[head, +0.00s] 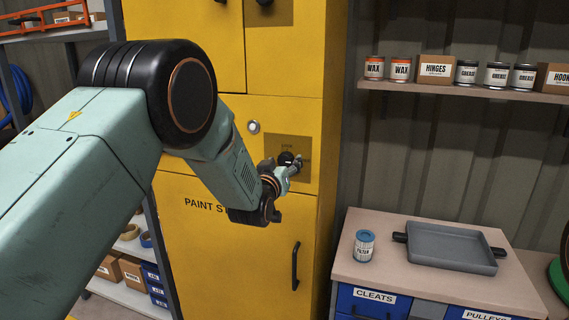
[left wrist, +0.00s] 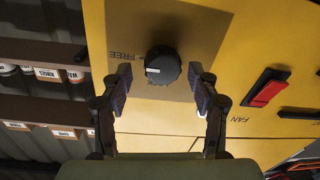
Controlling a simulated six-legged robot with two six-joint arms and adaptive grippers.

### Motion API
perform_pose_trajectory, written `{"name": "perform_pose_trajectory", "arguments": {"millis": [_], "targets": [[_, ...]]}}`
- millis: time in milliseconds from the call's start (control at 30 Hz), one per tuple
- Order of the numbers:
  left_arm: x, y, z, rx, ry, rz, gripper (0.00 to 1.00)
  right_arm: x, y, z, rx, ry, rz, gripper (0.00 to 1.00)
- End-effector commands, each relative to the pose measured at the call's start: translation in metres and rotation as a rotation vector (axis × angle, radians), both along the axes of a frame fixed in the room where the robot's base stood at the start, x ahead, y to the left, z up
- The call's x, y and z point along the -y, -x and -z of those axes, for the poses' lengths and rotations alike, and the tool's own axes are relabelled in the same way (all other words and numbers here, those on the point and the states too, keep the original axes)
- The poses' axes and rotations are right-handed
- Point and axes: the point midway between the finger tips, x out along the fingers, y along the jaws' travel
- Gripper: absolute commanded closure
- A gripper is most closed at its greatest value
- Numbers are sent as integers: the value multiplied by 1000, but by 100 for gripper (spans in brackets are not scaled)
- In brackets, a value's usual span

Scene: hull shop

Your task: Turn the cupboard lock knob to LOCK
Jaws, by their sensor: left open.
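The round black lock knob (left wrist: 163,66) sits on a brownish plate (left wrist: 205,30) on the yellow cupboard (head: 230,240). Its white mark points to the left in the left wrist view, where upside-down lettering reading FREE stands beside it. My left gripper (left wrist: 160,74) is open, with one finger on each side of the knob and visible gaps to it. In the head view the left gripper (head: 292,167) is at the knob (head: 286,158) and partly covers it. Small lettering above the knob there is too small to read surely. My right gripper is not in view.
A red switch (left wrist: 267,90) near a FAN label is on the panel to the right in the left wrist view. A black door handle (head: 295,265) is below the plate.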

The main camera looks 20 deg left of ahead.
Motion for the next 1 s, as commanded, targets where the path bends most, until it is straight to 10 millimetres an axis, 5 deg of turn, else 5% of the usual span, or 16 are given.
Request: {"name": "perform_pose_trajectory", "arguments": {"millis": [367,1000], "targets": [[2,-3,0,0,0,0,40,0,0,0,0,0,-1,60],[1,-3,0,-1,1,-1,94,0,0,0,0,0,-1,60]]}}
